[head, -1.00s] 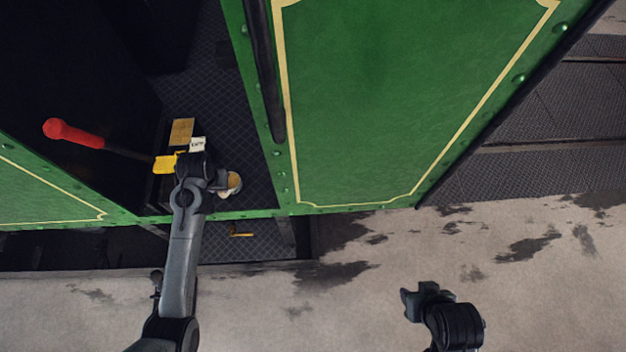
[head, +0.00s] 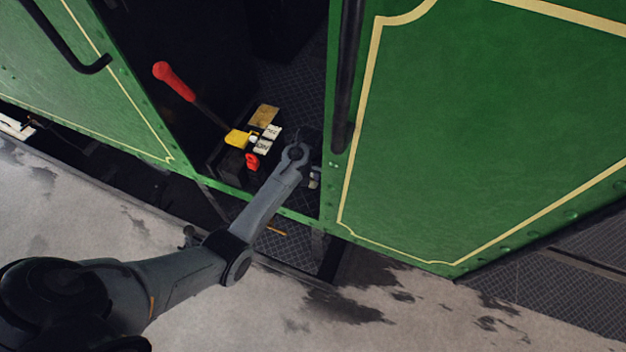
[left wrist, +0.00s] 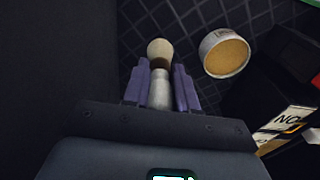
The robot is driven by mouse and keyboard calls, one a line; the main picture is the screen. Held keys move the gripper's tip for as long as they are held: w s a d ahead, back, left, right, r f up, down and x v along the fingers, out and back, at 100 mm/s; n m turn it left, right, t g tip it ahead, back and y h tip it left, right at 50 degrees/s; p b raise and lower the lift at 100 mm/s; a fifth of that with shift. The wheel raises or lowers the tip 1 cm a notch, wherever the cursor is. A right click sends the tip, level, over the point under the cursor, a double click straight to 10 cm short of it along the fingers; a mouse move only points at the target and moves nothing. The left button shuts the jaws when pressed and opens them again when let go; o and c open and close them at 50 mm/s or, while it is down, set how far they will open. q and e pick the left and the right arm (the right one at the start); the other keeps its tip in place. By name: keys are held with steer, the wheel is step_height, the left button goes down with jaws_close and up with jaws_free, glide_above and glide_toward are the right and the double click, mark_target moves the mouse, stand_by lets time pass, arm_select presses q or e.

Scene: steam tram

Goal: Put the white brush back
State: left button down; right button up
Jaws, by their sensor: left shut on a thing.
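My left gripper (head: 314,178) is inside the green tram's doorway, mostly hidden behind its own wrist in the head view. In the left wrist view its two purple fingers (left wrist: 160,72) are shut on the white brush (left wrist: 160,90). The brush has a pale silvery handle between the fingers and a cream, rounded head pointing away from the gripper. A round whitish tin (left wrist: 226,54) with a tan inside or top stands to the right of the brush, apart from it, by the dark checkered floor. My right gripper is out of view.
A green panel (head: 480,130) with a black handrail (head: 346,80) bounds the doorway's right.

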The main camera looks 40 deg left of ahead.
mark_target(313, 180)
arm_select(q)
step_height(313, 180, down, 3)
steer(key=shift+f, duration=0.5)
steer(key=shift+f, duration=0.15)
steer(key=c, duration=0.9)
jaws_free()
steer(key=r, duration=1.2)
steer(key=shift+s+d, duration=0.15)
steer(key=shift+s, duration=0.2)
steer(key=s+d+f+m+t+y, duration=0.1)
steer(key=s+d, duration=0.2)
steer(key=s, duration=0.4)
steer(key=s+d+f+m, duration=0.2)
steer(key=s, duration=0.5)
steer(key=s+d+r+m+t, duration=0.1)
steer(key=s+d+r, duration=0.1)
steer(key=s+d, duration=0.2)
steer(key=s+d+r+m+h, duration=0.1)
steer(key=s+d+r, duration=0.2)
steer(key=s, duration=0.7)
steer(key=shift+d+r+t, duration=0.25)
steer(key=shift+d+t, duration=0.15)
steer(key=shift+d, duration=0.15)
